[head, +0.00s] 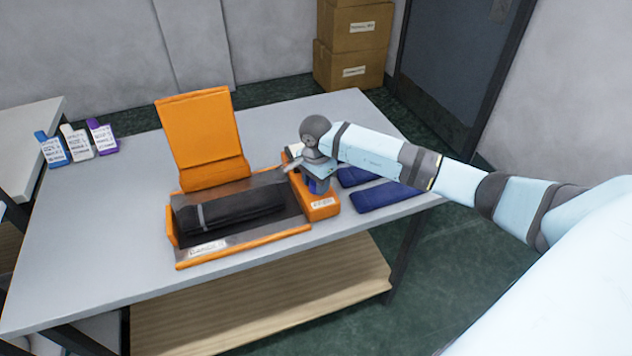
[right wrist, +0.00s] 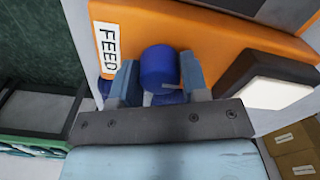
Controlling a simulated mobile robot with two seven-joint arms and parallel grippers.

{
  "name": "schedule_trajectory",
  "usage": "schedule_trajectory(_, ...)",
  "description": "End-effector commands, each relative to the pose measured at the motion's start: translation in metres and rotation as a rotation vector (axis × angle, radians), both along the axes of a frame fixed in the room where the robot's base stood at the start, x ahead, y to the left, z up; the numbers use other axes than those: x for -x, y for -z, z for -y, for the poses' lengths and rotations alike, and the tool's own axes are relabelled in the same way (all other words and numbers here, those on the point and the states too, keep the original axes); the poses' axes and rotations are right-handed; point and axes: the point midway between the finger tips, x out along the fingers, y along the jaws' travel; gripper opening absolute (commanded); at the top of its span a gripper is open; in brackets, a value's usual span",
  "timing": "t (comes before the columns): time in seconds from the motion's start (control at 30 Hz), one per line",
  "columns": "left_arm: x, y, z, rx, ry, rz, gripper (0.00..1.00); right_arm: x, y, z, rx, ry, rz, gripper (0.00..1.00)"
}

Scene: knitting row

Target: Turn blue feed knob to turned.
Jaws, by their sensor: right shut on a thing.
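The blue feed knob (right wrist: 160,66) is a short blue cylinder on an orange panel (right wrist: 205,35), beside a white FEED label (right wrist: 106,45). My right gripper (right wrist: 160,82) has one finger on each side of the knob and is shut on it. In the head view my right gripper (head: 318,180) is over the orange side box (head: 321,208) at the machine's right end, and the knob is mostly hidden under it. The orange machine (head: 243,252) has its lid (head: 202,135) raised, with a dark roll (head: 230,212) in its bed. My left gripper is out of view.
Dark blue folded pieces (head: 388,196) lie on the grey table (head: 90,255) just right of the machine. A white-topped block (right wrist: 268,90) projects from the panel beside my right gripper. Cardboard boxes (head: 350,65) stand behind.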

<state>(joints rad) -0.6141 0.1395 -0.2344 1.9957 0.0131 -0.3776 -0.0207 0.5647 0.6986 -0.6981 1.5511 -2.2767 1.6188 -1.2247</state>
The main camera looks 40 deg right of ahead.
Motion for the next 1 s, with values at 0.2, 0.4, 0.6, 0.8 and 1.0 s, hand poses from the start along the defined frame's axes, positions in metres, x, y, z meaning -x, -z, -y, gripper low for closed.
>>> schedule_trajectory(0.2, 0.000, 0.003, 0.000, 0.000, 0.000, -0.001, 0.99, 0.000, 0.000, 0.000, 0.001, 0.043, 0.000, 0.18)
schedule_trajectory(0.4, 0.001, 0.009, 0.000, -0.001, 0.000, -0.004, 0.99, 0.000, 0.001, 0.001, 0.002, 0.158, 0.000, 0.18)
schedule_trajectory(0.6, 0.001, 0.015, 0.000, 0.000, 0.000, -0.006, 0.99, 0.000, 0.001, 0.001, 0.002, 0.333, 0.001, 0.18)
schedule_trajectory(0.8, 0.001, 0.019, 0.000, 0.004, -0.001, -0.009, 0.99, 0.000, 0.001, 0.000, 0.001, 0.524, 0.000, 0.18)
schedule_trajectory(1.0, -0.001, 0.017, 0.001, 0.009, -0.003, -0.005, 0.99, 0.000, 0.001, 0.001, 0.001, 0.714, 0.001, 0.18)
